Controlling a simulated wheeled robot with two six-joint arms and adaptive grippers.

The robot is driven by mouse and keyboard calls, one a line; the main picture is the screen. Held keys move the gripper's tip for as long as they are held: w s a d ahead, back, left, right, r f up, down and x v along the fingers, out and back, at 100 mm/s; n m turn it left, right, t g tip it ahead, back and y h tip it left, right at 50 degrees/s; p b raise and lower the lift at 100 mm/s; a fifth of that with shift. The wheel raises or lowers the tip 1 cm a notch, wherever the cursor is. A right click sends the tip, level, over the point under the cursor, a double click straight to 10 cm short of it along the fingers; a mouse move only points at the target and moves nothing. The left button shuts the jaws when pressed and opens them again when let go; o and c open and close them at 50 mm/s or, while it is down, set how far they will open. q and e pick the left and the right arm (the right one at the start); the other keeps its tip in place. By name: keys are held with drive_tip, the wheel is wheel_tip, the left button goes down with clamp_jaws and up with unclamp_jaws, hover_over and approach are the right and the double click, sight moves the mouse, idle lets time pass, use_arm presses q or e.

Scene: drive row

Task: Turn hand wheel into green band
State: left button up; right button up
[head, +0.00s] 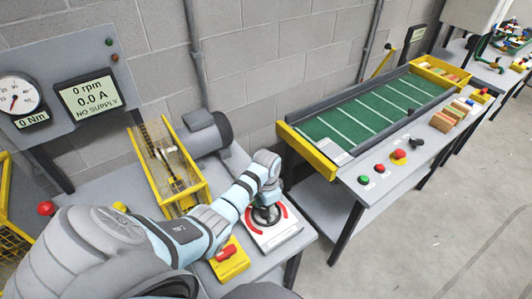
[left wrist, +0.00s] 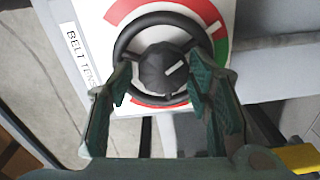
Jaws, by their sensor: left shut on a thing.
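The hand wheel (left wrist: 120,50) is a black ring with a dark knobbed hub, on a white plate (left wrist: 92,12). It also shows in the head view (head: 266,215), partly hidden under my left gripper. A red band (left wrist: 124,10) lies outside the rim at the upper left. The green band (left wrist: 221,50) shows at the right, partly behind a finger. A white mark on the hub points right and slightly up. My left gripper (left wrist: 166,85) is shut on the hand wheel, its fingers on either side of the hub. My right gripper is not in view.
A yellow box with a red switch (head: 228,254) stands just left of the wheel plate. A yellow cage (head: 168,160) and a grey motor (head: 206,133) are behind. The panel display (head: 88,95) reads 0 rpm, 0.0 A, NO SUPPLY. A green conveyor (head: 365,115) stands to the right.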

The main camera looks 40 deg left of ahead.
sight(267, 210)
use_arm(q)
drive_tip(key=m, duration=0.5)
drive_tip(key=shift+s+d+f+m, duration=0.25)
drive_tip(key=shift+s+f+m, duration=0.05)
drive_tip(key=shift+s+f, duration=0.1)
drive_tip(key=m, duration=0.4)
drive_tip(key=shift+m, duration=0.8)
drive_tip(key=o, duration=2)
drive_tip(key=shift+w+a+f, duration=0.2)
drive_tip(key=shift+w, duration=0.35)
drive_tip(key=shift+c, duration=0.2)
drive_tip(key=shift+a+r, duration=0.1)
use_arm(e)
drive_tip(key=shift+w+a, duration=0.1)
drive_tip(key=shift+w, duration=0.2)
use_arm(q)
drive_tip(key=shift+s+r, duration=0.1)
drive_tip(key=shift+r, duration=0.15)
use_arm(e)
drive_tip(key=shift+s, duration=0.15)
use_arm(q)
wheel_tip(267, 210, up, 12)
drive_tip(key=shift+f, duration=0.15)
